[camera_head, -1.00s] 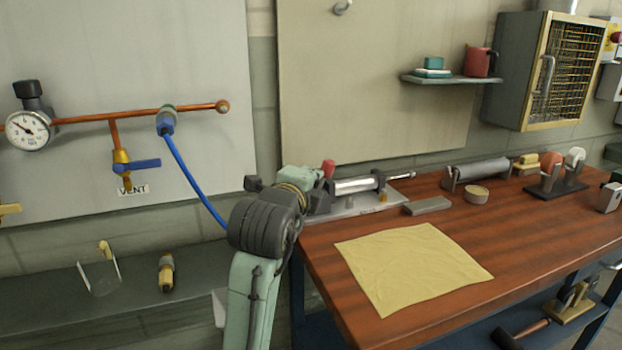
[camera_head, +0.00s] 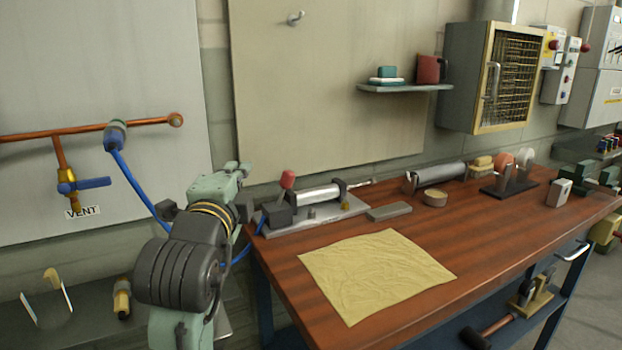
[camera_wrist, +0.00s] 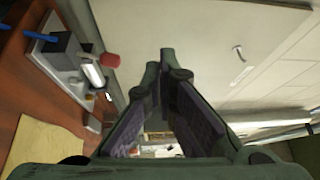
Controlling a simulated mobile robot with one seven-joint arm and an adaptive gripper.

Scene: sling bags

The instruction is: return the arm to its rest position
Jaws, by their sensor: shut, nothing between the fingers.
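My gripper (camera_wrist: 164,72) shows in the wrist view with its two dark fingers converging at the tips. It is shut with nothing between the fingers. In the head view my green and black arm rises at the lower left, in front of the bench's left end. Its green end part (camera_head: 220,182) points up and to the right, and the fingertips are not clear there. The arm looks clear of the bench top and holds nothing.
A wooden bench (camera_head: 480,228) carries a yellow cloth (camera_head: 375,272) and a clamp fixture with a red knob (camera_head: 288,179). A blue hose (camera_head: 135,185) hangs from a copper pipe (camera_head: 150,122) and passes behind my arm. A small shelf (camera_head: 405,88) and a caged cabinet (camera_head: 505,75) are on the wall.

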